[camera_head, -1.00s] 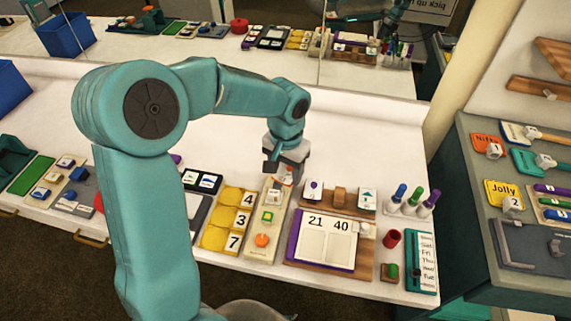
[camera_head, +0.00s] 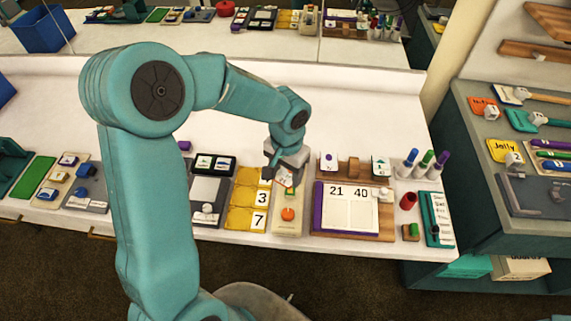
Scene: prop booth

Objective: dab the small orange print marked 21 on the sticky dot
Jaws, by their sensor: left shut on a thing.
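My left gripper (camera_head: 284,178) hangs over the upper part of a cream board (camera_head: 287,229). It is shut on a small pale print with orange-red marks, mostly hidden by the jaws; I cannot read its number. The board bears a round orange piece (camera_head: 288,214) below the gripper and a green-edged square (camera_head: 291,191) partly behind the jaws. I cannot tell for sure which of these is the sticky dot. A sheet (camera_head: 349,211) headed 21 and 40 lies to the right on a wood-and-purple board. My right gripper is not in view.
Yellow number cards (camera_head: 246,219) lie close left of the cream board. A grey pad (camera_head: 208,192) lies farther left. Capped markers (camera_head: 425,163), a red cup (camera_head: 408,201) and a teal list board (camera_head: 438,219) stand at the right.

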